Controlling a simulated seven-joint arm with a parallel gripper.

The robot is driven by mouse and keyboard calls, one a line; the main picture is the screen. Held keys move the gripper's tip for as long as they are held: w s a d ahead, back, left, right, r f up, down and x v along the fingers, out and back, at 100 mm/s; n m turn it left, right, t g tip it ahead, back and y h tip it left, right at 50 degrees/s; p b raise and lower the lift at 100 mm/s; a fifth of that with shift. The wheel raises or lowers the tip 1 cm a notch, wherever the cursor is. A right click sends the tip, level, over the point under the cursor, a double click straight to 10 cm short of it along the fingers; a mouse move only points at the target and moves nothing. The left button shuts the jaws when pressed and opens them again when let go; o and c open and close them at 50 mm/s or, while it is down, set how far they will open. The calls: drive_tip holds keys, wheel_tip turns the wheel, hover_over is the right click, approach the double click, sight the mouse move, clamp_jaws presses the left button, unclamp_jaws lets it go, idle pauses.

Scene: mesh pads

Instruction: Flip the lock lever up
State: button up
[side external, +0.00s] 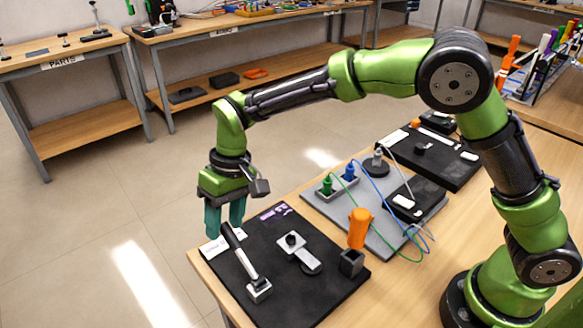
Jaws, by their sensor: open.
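A lever (243,258) with a black grip and a pale rod rises from a small grey block on the black pad (310,312). It leans towards the far left edge of the pad. Beside it lies a flat silver piece (298,251) with a black knob and a round disc. I cannot tell for sure which of the two is the lock lever. My gripper (226,222), with teal fingers, is open and points down over the pad's far left corner. The lever's grip end is close to the fingers; I cannot tell whether they touch.
An orange-handled tool (359,229) stands in a dark holder at the pad's right edge. Behind it is a grey board (325,205) with green and blue plugs and loose cables. Another black pad (455,172) lies farther back. The floor left of the table is clear.

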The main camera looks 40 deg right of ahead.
drive_tip(key=shift+x, duration=0.9)
drive_tip(key=shift+c, duration=0.3)
clamp_jaws()
